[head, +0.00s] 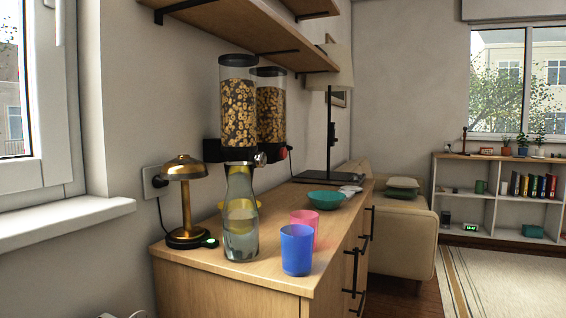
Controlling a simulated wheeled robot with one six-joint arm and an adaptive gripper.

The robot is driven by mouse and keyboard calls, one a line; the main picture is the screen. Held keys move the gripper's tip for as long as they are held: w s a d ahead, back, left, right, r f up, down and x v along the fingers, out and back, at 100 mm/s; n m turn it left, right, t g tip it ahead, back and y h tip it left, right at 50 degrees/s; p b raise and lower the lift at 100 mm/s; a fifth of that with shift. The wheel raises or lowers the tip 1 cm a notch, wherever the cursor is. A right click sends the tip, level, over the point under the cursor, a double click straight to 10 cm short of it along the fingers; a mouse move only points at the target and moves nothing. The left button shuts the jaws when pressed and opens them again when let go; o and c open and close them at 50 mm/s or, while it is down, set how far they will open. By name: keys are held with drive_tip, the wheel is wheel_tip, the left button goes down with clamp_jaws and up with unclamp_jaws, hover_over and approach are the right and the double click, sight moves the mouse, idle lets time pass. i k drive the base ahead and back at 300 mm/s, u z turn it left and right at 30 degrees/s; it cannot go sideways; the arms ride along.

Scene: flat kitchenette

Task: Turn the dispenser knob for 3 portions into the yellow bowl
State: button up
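The cereal dispenser is wall-mounted, with two clear canisters of brown cereal, a near one (238,112) and a far one (270,110), on a black base. A pale round knob (260,159) faces out under the near canister. A red knob (284,153) shows by the far one. The yellow bowl (221,205) sits on the wooden counter below the near canister, mostly hidden behind a glass carafe. I cannot see its inside. My gripper is not in view.
The glass carafe (240,225) stands in front of the yellow bowl. A blue cup (297,250), pink cup (304,222) and teal bowl (325,200) stand to the right on the counter (225,272). A brass lamp (185,195) stands left. A shelf (245,30) hangs above.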

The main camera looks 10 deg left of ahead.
sight(260, 159)
drive_tip(key=k, duration=0.3)
drive_tip(key=u, duration=0.7)
